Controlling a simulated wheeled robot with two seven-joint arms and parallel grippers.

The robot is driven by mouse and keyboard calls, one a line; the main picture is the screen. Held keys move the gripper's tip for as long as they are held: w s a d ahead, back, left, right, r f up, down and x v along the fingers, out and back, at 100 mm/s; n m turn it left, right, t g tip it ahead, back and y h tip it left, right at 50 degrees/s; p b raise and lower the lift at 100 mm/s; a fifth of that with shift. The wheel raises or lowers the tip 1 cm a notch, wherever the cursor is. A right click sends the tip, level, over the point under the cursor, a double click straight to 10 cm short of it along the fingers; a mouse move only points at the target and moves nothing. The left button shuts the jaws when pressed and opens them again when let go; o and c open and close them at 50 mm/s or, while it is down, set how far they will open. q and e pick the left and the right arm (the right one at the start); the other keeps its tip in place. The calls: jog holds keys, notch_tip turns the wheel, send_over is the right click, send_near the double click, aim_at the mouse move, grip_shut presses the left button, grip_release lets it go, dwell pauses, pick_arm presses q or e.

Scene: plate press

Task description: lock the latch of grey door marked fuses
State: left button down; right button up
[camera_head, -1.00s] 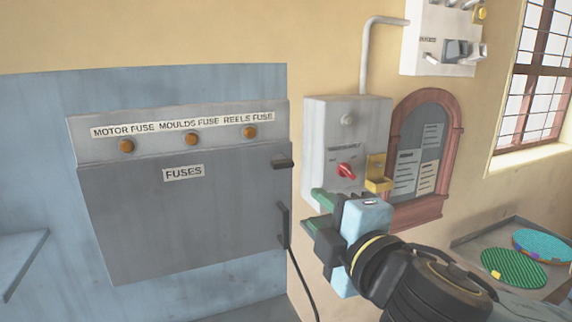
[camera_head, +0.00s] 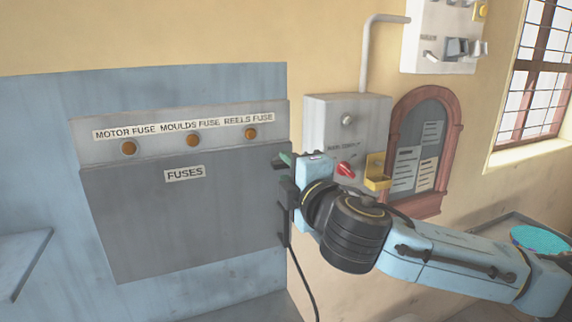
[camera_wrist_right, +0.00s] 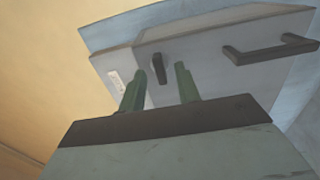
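The grey door (camera_head: 185,225) marked FUSES hangs on the blue panel and looks shut. Its black latch (camera_wrist_right: 159,67) shows in the right wrist view, lying crosswise to the line of the door handle (camera_wrist_right: 268,48). In the head view the latch is mostly hidden by my right gripper (camera_head: 284,159), which is at the door's upper right edge. In the right wrist view my gripper's two green fingers (camera_wrist_right: 160,73) stand apart, with the latch showing between their tips. Whether they touch it I cannot tell. My left gripper is not in view.
A grey switch box (camera_head: 346,125) with a red knob (camera_head: 345,169) and a yellow bracket (camera_head: 376,172) is close right of my gripper. Above the door are several orange fuse knobs (camera_head: 193,140). A cable (camera_head: 300,275) hangs below. A framed notice board (camera_head: 432,130) is further right.

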jog(key=shift+x, duration=0.8)
jog(key=c, duration=0.7)
